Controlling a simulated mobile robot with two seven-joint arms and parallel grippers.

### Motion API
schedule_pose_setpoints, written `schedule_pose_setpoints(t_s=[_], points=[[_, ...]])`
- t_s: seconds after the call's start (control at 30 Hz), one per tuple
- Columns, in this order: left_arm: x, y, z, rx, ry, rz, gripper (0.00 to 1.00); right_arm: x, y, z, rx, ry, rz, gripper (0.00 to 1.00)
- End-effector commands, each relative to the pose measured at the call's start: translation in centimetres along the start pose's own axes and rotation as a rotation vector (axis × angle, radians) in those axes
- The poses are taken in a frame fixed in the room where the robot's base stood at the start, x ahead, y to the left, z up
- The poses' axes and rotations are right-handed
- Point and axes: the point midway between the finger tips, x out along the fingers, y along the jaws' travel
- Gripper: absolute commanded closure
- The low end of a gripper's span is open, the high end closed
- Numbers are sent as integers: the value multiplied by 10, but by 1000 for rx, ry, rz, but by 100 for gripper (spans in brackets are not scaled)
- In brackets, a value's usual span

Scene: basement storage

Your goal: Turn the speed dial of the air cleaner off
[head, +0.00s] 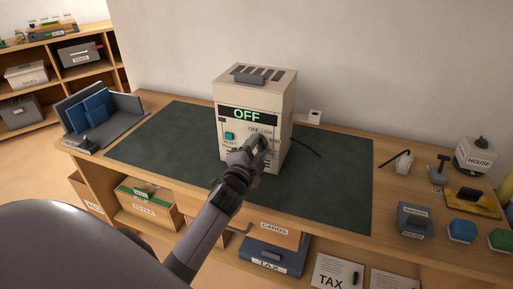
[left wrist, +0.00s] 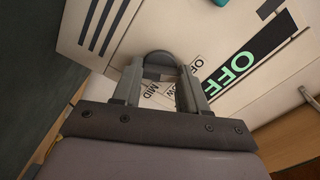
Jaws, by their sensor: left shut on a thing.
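The air cleaner (head: 257,92) is a cream box standing upright on a dark mat on the bench. Its black display reads OFF in green in the head view, and the display (left wrist: 243,62) also shows in the left wrist view. My left gripper (head: 259,143) is at the right part of the front panel, shut on the speed dial (left wrist: 160,62). The dial is mostly hidden by the fingers. Labels OFF, LOW and MID show around it, but its pointer cannot be made out. A teal button (head: 229,135) sits left of the dial. My right gripper is not in view.
The dark mat (head: 330,180) is clear right of the cleaner, apart from a black cord. Blue folders (head: 92,112) stand at the left. A HOUSE container (head: 475,156), a grey box (head: 414,219) and small blocks stand at the right.

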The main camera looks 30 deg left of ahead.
Motion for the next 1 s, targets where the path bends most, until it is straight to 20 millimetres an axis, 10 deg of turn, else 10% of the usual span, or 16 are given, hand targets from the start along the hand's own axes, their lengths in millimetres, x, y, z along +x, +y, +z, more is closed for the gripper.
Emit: schedule_pose_setpoints(t_s=[0.73, 0.77, 0.8, 1.0], points=[[0, 1, 0, -85, -1, 1, 88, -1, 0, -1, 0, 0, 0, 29], [0, 1, 0, -85, -1, 1, 48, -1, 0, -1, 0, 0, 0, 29], [0, 1, 0, -85, -1, 1, 35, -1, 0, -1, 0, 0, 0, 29], [0, 0, 0, -83, -1, 1, 32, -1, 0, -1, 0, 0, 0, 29]])
